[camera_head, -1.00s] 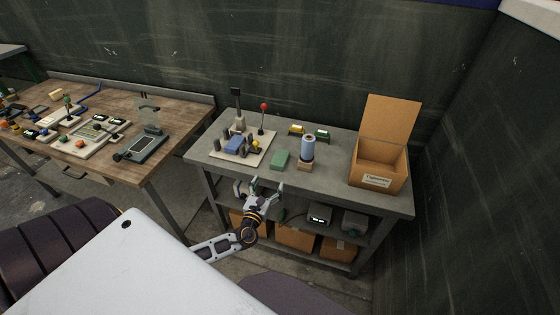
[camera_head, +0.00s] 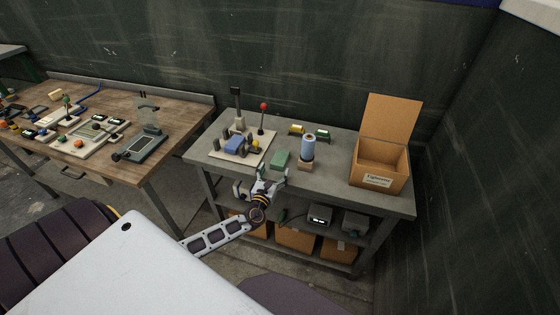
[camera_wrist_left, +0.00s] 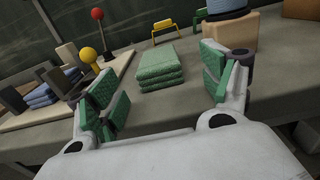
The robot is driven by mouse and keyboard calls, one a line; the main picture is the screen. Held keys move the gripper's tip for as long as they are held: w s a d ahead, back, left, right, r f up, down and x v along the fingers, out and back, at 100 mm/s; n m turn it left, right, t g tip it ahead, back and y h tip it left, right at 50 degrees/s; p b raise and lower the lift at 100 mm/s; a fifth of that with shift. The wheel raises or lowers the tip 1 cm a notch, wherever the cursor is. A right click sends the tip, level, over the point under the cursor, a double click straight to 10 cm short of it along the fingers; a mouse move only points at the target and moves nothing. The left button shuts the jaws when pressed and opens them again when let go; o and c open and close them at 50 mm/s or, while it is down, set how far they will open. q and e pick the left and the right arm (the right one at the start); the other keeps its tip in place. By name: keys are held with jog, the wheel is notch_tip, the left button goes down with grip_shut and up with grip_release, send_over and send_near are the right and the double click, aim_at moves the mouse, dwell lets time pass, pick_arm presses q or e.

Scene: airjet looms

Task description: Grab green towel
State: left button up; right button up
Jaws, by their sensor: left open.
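The green towel (camera_head: 281,159) lies folded in a stack on the grey table, between the white board and the blue spool. In the left wrist view the green towel (camera_wrist_left: 160,68) sits ahead of the fingers, near the middle. My left gripper (camera_head: 266,177) is open and empty at the table's front edge, just short of the towel. Its green-padded fingers (camera_wrist_left: 162,95) stand apart on either side in the wrist view, with the towel beyond them. My right gripper is not in view.
A white board (camera_head: 243,147) with a red-knobbed lever and a folded blue towel (camera_head: 234,143) is left of the towel. A blue spool (camera_head: 308,147) stands close on the right. An open cardboard box (camera_head: 379,165) is further right.

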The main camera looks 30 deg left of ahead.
aim_at(276, 167)
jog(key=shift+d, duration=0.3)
pick_arm(q)
jog(key=shift+w+a, duration=0.1)
jog(key=shift+w, duration=0.05)
jog(key=shift+w+a+f, duration=0.1)
jog(key=shift+w+a, duration=0.15)
jog(key=shift+w, duration=0.3)
jog(key=shift+b+x, duration=0.65)
jog(key=shift+x, duration=1.05)
jog(key=shift+w+a+f, duration=0.1)
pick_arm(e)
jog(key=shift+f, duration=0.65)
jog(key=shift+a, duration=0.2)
pick_arm(q)
jog(key=shift+c, duration=0.3)
jog(key=c, duration=1)
jog(key=shift+c, duration=0.2)
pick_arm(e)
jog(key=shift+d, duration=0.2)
